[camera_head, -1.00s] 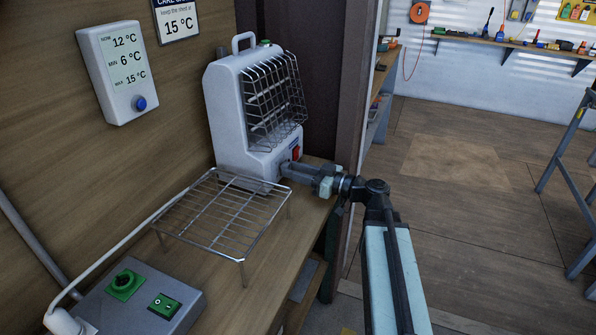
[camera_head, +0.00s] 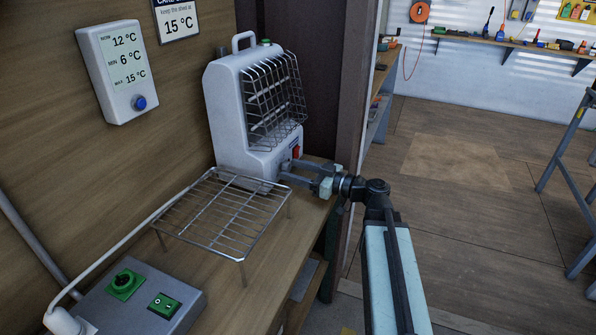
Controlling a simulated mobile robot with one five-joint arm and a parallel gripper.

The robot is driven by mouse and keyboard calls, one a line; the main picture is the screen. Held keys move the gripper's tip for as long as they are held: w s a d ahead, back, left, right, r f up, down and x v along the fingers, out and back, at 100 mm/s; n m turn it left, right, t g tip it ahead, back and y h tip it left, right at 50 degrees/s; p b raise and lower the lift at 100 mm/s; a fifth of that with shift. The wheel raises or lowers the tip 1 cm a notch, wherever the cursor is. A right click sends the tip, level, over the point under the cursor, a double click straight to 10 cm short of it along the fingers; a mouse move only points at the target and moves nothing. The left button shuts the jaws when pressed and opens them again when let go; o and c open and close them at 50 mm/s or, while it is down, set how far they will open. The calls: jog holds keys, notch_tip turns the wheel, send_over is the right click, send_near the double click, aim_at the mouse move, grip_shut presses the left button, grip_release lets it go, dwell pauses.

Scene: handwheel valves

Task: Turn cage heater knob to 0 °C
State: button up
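The white cage heater (camera_head: 229,115) stands on the wooden bench with a wire guard over its front. Its knob (camera_head: 286,166) is a small grey shape low on the front, partly hidden by my gripper; its setting cannot be read. My gripper (camera_head: 287,170) reaches in from the right at the knob. Its two fingers are spread apart, one above and behind, one below and in front, with the knob near their tips. I cannot tell whether either finger touches it.
A wire rack (camera_head: 222,214) stands just in front of the heater. A grey box (camera_head: 142,302) with a green knob and green switch sits at the lower left. A thermometer display (camera_head: 117,72) hangs on the wall. Open floor lies to the right.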

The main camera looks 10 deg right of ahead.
jog(key=v, duration=0.7)
jog(key=shift+s+d, duration=0.2)
jog(key=shift+d, duration=0.15)
